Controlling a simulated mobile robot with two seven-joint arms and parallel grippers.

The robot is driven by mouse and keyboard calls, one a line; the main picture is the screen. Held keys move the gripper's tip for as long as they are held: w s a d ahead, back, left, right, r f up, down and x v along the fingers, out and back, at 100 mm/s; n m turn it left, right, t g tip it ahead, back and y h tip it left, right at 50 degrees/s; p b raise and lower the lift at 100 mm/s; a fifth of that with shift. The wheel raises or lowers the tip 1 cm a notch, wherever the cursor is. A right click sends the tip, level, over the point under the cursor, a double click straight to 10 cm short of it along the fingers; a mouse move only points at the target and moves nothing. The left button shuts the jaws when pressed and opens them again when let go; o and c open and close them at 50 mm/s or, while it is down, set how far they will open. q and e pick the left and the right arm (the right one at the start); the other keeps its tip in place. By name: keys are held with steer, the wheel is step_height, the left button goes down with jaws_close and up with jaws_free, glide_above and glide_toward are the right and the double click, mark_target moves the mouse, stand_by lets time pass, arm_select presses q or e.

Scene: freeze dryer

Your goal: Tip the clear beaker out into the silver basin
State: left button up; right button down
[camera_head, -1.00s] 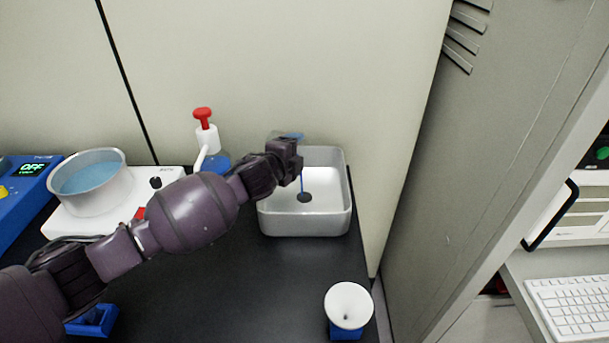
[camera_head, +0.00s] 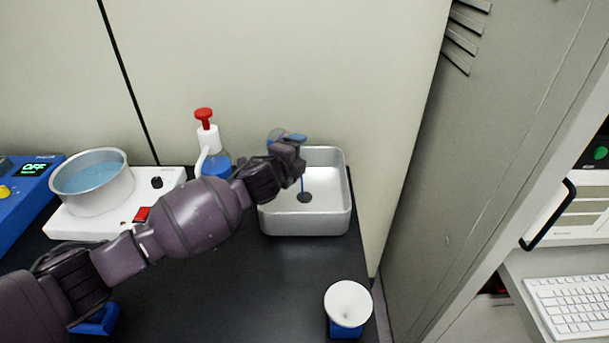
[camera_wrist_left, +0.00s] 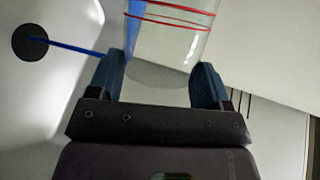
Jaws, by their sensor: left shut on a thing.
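The silver basin (camera_head: 338,222) stands on the black bench against the wall, with a dark round drain in its floor. My left gripper (camera_head: 295,141) is over the back left part of the basin. It is shut on the clear beaker (camera_head: 275,137), which is mostly hidden behind the fingers. In the left wrist view the beaker (camera_wrist_left: 170,45), with red rings, sits between the blue fingertips of my left gripper (camera_wrist_left: 160,85). The beaker is tilted, and a thin blue stream (camera_wrist_left: 72,46) runs to the drain (camera_wrist_left: 30,43). My right gripper is not in view.
A wash bottle with a red top (camera_head: 204,130) stands left of the basin, close behind my forearm. A pan of blue liquid (camera_head: 92,195) sits on a white hotplate (camera_head: 70,228). A grey cabinet wall (camera_head: 470,170) rises right of the bench.

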arm_select(q)
steer(key=shift+d+f, duration=0.1)
steer(key=shift+f, duration=0.05)
steer(key=shift+w, duration=0.15)
steer(key=shift+s, duration=0.2)
steer(key=shift+w+m, duration=0.15)
steer(key=shift+m, duration=0.15)
steer(key=shift+s+d+t, duration=0.1)
steer(key=shift+s+t, duration=0.1)
steer(key=shift+t, duration=0.1)
steer(key=shift+w, duration=0.1)
steer(key=shift+m, duration=0.3)
steer(key=shift+s+d, duration=0.1)
steer(key=shift+s, duration=0.1)
